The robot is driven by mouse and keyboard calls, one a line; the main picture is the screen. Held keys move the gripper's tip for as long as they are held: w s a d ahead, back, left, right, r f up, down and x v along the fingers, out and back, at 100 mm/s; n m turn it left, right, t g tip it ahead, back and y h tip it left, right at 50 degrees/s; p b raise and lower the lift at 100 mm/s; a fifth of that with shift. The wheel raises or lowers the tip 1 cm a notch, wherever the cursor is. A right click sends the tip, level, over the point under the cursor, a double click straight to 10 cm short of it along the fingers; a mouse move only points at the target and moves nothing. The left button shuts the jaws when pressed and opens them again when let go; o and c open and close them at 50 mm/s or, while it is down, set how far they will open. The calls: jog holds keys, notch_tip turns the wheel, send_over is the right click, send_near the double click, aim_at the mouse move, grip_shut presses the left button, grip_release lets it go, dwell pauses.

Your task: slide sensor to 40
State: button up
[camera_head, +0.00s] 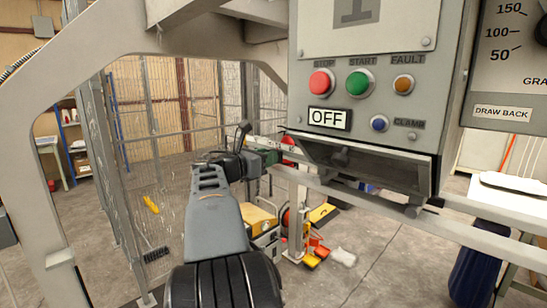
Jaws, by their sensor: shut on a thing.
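My gripper (262,160) is at the far end of my grey arm, left of the control panel's lower edge. It is shut on a small part at the rail, which looks like the sensor. The arm and gripper hide most of it. A dark green piece and a red piece (288,145) show right beside the jaws. A pale strip with marks (264,142), perhaps the scale, runs along the rail just above the gripper. Its numbers are too small to read, so I cannot tell the sensor's position.
The grey control panel (372,92) with red, green, amber and blue buttons and an OFF display (329,118) hangs close on the right. A grey machine frame (40,150) arches at the left. Yellow and red pedals (318,252) stand on the floor below.

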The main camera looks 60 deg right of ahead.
jog(key=shift+c, duration=1)
jog(key=shift+s+a+b, duration=0.25)
jog(key=shift+s, duration=0.55)
jog(key=shift+s+a+b, duration=0.25)
jog(key=shift+s+a, duration=0.05)
jog(key=shift+s, duration=0.5)
jog(key=shift+s+a+b, duration=0.25)
jog(key=shift+s, duration=0.55)
jog(key=o, duration=1)
jog(key=shift+c, duration=0.2)
jog(key=v, duration=0.9)
jog(key=shift+b, duration=0.35)
